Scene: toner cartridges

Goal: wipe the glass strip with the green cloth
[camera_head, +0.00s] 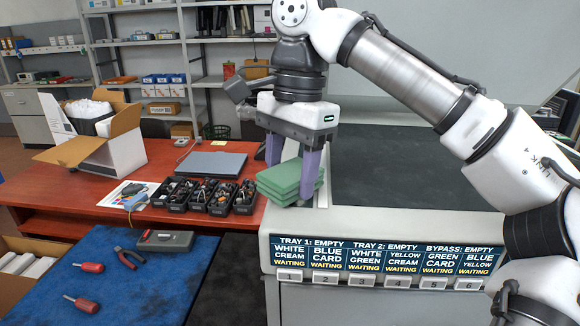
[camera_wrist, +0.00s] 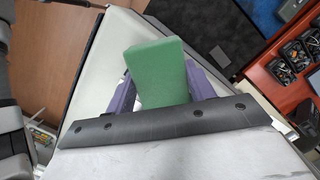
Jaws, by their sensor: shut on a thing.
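The green cloth (camera_head: 284,184) is a thick folded stack at the left end of the printer top. My gripper (camera_head: 293,174) points down with its purple fingers shut on the cloth, one on each side. In the wrist view the cloth (camera_wrist: 158,72) sits between the fingers over a pale surface. A narrow pale strip (camera_head: 323,190) shows just right of the cloth, beside the large dark glass (camera_head: 390,165). I cannot tell whether it is the glass strip, which may be partly hidden by the cloth and fingers, or whether the cloth touches the surface.
The printer's front panel (camera_head: 385,258) has tray labels and numbered buttons. On the red table (camera_head: 185,215) left of it are black bins of small parts (camera_head: 210,195), a grey laptop-like slab (camera_head: 212,163) and an open carton (camera_head: 95,140). Screwdrivers (camera_head: 82,304) lie on a blue mat.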

